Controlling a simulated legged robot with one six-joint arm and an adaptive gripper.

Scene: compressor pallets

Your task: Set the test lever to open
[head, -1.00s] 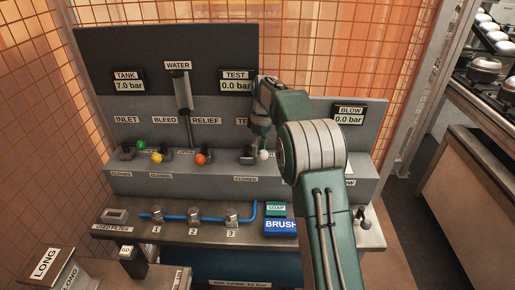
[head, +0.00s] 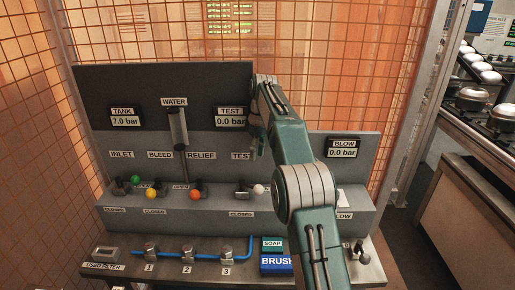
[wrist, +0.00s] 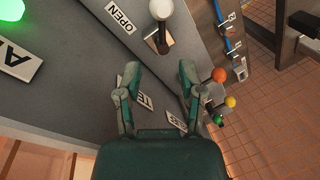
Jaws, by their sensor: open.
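The test lever has a white ball knob (head: 258,189) and stands on the grey ledge below the TEST label, above a CLOSED label (head: 241,215). In the wrist view the white knob (wrist: 161,8) is at the top edge, with its base below it and an OPEN label (wrist: 118,18) to the left. My gripper (head: 254,150) is above and behind the knob, near the upright panel, and apart from it. In the wrist view my gripper (wrist: 160,72) is open, with nothing between its fingers. The TEST display (head: 231,117) reads 0.0 bar.
Green (head: 135,180), yellow (head: 151,193) and orange (head: 195,195) knobs stand left of the test lever. The WATER column (head: 179,130) rises behind them. A lower shelf holds numbered fittings and a BRUSH box (head: 276,264). Wire mesh surrounds the panel.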

